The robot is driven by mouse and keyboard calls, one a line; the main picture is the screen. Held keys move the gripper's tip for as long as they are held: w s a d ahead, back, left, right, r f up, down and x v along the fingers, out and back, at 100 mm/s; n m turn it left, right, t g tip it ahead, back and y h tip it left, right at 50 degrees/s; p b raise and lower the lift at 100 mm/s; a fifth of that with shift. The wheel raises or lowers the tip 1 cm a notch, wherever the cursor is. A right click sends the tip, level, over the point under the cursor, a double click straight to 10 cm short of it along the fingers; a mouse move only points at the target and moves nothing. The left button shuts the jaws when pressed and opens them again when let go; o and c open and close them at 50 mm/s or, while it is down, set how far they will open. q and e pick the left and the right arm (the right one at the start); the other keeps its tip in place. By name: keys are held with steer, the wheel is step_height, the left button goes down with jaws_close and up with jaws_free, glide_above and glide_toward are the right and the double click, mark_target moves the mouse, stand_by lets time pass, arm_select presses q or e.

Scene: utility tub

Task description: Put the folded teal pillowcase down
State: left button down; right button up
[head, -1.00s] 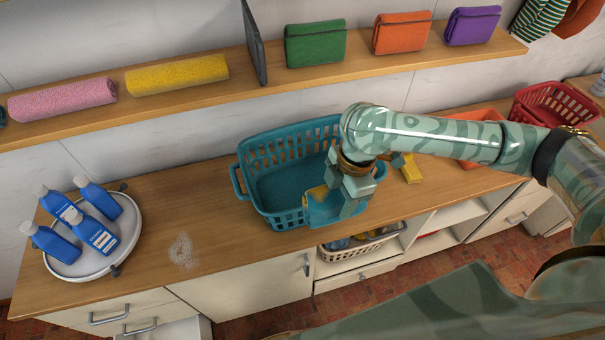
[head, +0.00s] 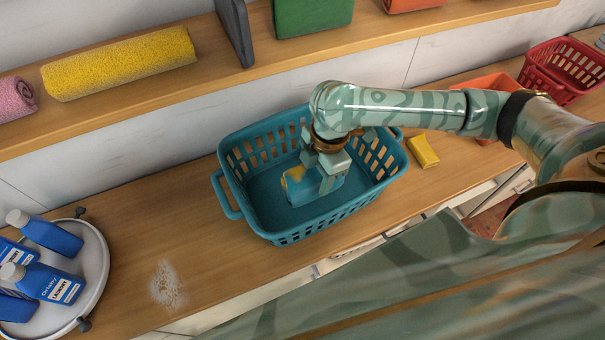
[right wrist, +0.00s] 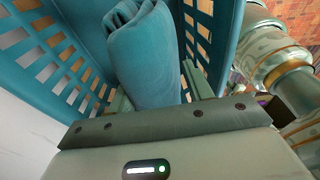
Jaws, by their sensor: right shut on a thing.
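The folded teal pillowcase (head: 304,190), with a yellow patch on its left end, is inside the teal laundry basket (head: 228,168). My right gripper (head: 326,172) reaches down into the basket and is shut on the pillowcase. In the right wrist view the folded teal cloth (right wrist: 146,58) stands up between the fingers, with the basket's slotted wall (right wrist: 60,50) beside it. I cannot tell whether the cloth touches the basket floor. My left gripper is not in view.
A yellow block (head: 423,151) lies right of the basket. A round tray (head: 92,262) with several blue bottles stands at left. A whitish powdery spot (head: 167,284) marks the counter. A shelf with a yellow roll (head: 120,64) runs behind. A red basket (head: 562,72) stands far right.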

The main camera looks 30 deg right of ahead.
step_height(320, 180, down, 9)
steer(key=b, duration=0.3)
steer(key=shift+w+f, duration=0.15)
steer(key=w, duration=0.3)
steer(key=shift+w+r, duration=0.2)
steer(key=shift+w, duration=0.05)
steer(key=shift+w+d+b, duration=0.1)
steer(key=shift+w+b, duration=0.3)
steer(key=shift+w, duration=0.3)
steer(key=w+b, duration=0.1)
steer(key=w, duration=0.1)
steer(key=shift+w+d, duration=0.1)
steer(key=shift+w, duration=0.3)
steer(key=shift+f, duration=0.65)
steer(key=shift+r, duration=0.1)
steer(key=shift+s, duration=0.1)
